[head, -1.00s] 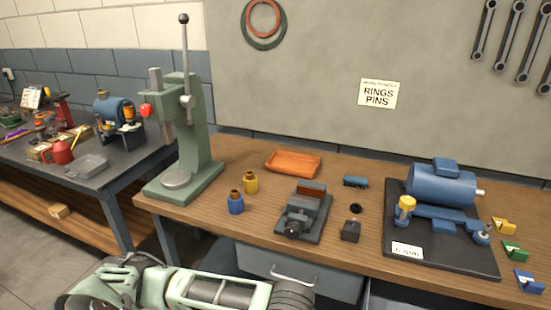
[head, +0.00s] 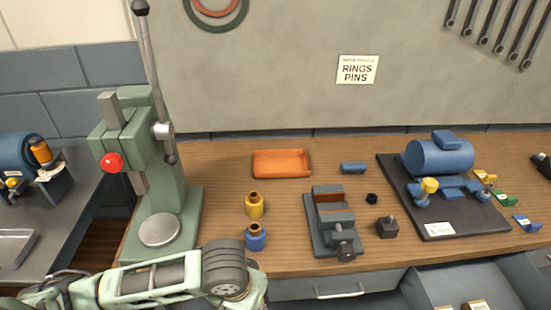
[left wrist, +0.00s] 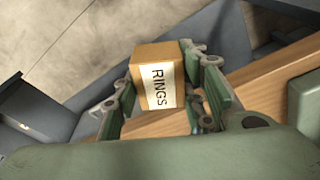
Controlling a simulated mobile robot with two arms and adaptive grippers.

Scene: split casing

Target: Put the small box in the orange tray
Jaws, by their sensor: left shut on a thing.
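The small box (left wrist: 155,85), cardboard brown with a white label reading RINGS, is held between the fingers of my left gripper (left wrist: 163,80) in the left wrist view. The gripper is shut on its sides. In the head view my left arm crosses the lower left in front of the bench; its fingers and the box cannot be made out there. The orange tray (head: 281,164) lies toward the back of the wooden bench and looks empty. It is beyond my left wrist and apart from it. My right gripper is in no view.
A green press (head: 160,180) stands left of the tray. A blue motor (head: 440,157) is at right. An open drawer is at lower right.

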